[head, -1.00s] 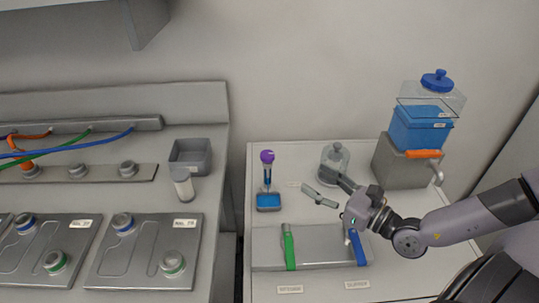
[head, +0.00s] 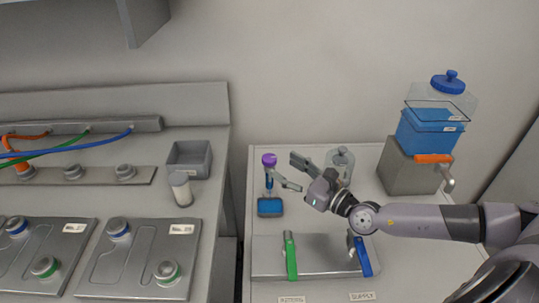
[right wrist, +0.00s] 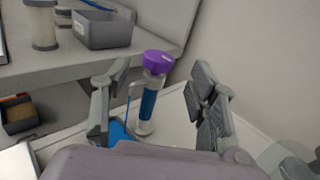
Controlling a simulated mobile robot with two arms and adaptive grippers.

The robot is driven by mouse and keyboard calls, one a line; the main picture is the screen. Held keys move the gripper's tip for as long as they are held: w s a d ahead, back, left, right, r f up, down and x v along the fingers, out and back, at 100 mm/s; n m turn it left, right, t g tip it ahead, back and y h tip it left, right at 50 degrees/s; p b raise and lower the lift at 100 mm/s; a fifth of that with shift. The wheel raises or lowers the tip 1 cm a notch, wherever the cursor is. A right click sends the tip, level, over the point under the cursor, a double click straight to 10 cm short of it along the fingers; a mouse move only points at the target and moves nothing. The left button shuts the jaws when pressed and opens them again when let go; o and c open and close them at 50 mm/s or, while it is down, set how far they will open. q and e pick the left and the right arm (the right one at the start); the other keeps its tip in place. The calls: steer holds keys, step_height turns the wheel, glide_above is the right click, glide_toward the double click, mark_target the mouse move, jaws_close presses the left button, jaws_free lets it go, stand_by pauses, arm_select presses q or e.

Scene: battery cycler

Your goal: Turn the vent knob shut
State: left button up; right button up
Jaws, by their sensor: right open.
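A purple knob (head: 269,159) tops an upright clear tube (head: 269,179) with blue in it, standing on a small blue base (head: 270,207). It is the only knob on this stand, so I take it as the vent knob. My right gripper (head: 292,172) is open and empty, its fingers pointing left at the tube. In the right wrist view the purple knob (right wrist: 158,62) shows beyond and between the spread fingers (right wrist: 155,95). I cannot tell whether a finger touches the tube. My left gripper is out of view.
A glass jar (head: 339,163) stands behind my right wrist. A blue tank (head: 428,132) on a grey block with an orange-handled tap is to the right. A grey plate with a green lever (head: 290,257) and a blue lever (head: 362,257) lies in front. The left bench holds an open grey bin (head: 190,158).

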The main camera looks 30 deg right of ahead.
mark_target(269, 157)
steer(key=p+x, duration=0.1)
steer(key=x, duration=0.5)
steer(key=shift+w+a, duration=0.2)
steer(key=shift+w, duration=0.15)
steer(key=shift+c, duration=0.5)
steer(key=c, duration=1.1)
steer(key=shift+p, duration=0.3)
